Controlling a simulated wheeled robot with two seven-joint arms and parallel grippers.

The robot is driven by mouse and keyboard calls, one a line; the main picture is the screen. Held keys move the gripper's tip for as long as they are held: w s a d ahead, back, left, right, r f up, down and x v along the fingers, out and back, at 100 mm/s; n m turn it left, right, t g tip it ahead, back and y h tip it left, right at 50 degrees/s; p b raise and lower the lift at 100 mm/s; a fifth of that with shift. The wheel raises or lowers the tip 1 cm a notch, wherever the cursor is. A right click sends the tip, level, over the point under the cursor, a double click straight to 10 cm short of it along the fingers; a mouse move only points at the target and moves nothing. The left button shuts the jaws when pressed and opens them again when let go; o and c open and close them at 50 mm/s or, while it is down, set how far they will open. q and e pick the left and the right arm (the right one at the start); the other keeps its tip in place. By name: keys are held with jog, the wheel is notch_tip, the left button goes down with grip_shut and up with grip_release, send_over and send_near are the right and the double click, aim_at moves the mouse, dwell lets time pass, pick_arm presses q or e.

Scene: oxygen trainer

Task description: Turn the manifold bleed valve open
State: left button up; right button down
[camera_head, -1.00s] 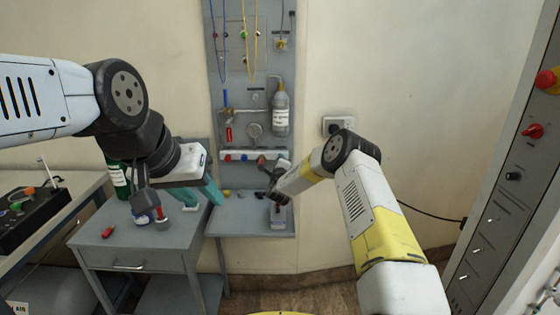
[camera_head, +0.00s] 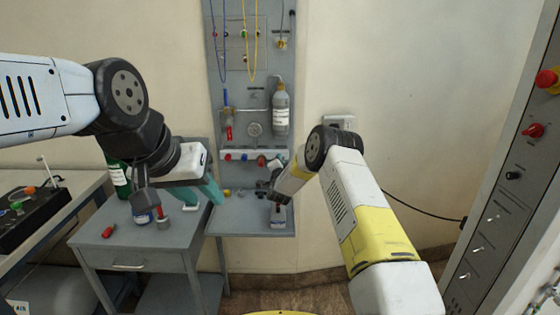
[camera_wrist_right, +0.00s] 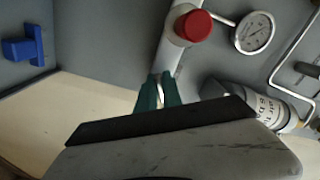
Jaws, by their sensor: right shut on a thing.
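My right gripper (camera_head: 277,163) is at the right end of the bar. Its green fingers (camera_wrist_right: 159,92) are shut on a small pale metal piece at the bar, which seems to be the bleed valve's handle; the fingers mostly hide it. My left gripper (camera_head: 203,194) hangs over the shelf edge at left, with its teal fingers apart and nothing seen between them.
A gauge (camera_wrist_right: 254,32) and a grey labelled bottle (camera_head: 281,110) are close to my right gripper. A blue fitting (camera_wrist_right: 25,48) shows at the wrist view's left. A drawer table (camera_head: 125,242) stands left, and a control panel (camera_head: 510,190) rises at right.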

jog(key=n, duration=0.6)
jog(key=shift+f+n, duration=0.15)
jog(key=shift+n, duration=0.15)
jog(key=n, duration=0.5)
jog(key=shift+d+f, duration=0.1)
dwell(0.3)
jog(key=c, duration=1.5)
grip_release()
jog(key=shift+s, duration=0.1)
jog(key=s, duration=0.7)
jog(key=shift+s, duration=0.35)
